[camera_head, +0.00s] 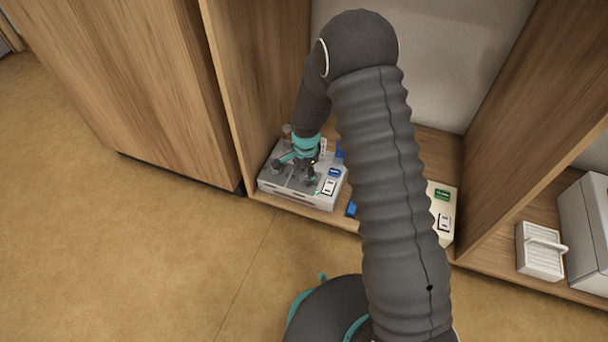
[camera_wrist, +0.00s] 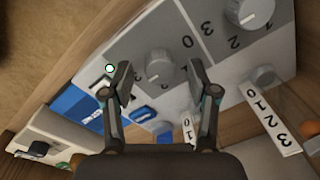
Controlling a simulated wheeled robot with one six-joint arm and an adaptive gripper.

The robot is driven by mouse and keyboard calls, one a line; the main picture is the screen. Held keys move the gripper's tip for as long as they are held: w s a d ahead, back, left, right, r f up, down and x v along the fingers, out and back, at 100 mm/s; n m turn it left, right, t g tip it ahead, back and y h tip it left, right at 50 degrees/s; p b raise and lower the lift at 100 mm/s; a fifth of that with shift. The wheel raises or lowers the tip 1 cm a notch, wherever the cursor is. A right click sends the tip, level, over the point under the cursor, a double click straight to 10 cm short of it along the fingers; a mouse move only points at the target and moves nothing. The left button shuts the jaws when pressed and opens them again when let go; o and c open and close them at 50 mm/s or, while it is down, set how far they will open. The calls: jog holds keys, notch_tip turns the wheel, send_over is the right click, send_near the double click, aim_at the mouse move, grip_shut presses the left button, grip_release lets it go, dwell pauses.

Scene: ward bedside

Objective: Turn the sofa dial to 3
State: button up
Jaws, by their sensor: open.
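A grey control box (camera_head: 272,186) with several round dials sits on the low shelf, with my gripper (camera_head: 301,165) over it. In the wrist view, my gripper (camera_wrist: 162,80) is open, its two fingers pointing at the box's face. One grey dial (camera_wrist: 157,67) shows between and just beyond the fingertips; I cannot tell whether they touch it. A second dial (camera_wrist: 256,12) stands beyond it on a grey field with printed numbers. A third knob (camera_wrist: 263,77) is at the right beside a white number strip (camera_wrist: 273,121). No name marks the sofa dial legibly.
A cream box (camera_head: 440,220) with a green label stands farther right on the shelf, partly behind my arm. Wooden side panels (camera_head: 243,90) flank the shelf. The floor (camera_head: 130,250) is clear at left.

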aim_at(305, 177)
notch_tip(305, 177, up, 11)
jog(key=shift+s+d+f, duration=0.15)
jog(key=shift+s, duration=0.05)
dwell(0.3)
dwell(0.3)
jog(key=s+d+r+n+t+p, duration=0.1)
jog(key=s+d+r+n+p, duration=0.1)
jog(key=s+d+r, duration=0.3)
jog(key=s+d+r+n+t+p, duration=0.2)
jog(key=s+d+r+n, duration=0.3)
jog(key=s+r, duration=0.8)
jog(key=s+d+r+n+t+p, duration=0.2)
jog(key=s+d+r, duration=0.4)
jog(key=r, duration=1)
jog(key=shift+s+r+n+p, duration=0.3)
jog(key=shift+s+n+p, duration=0.5)
jog(key=shift+s, duration=1.1)
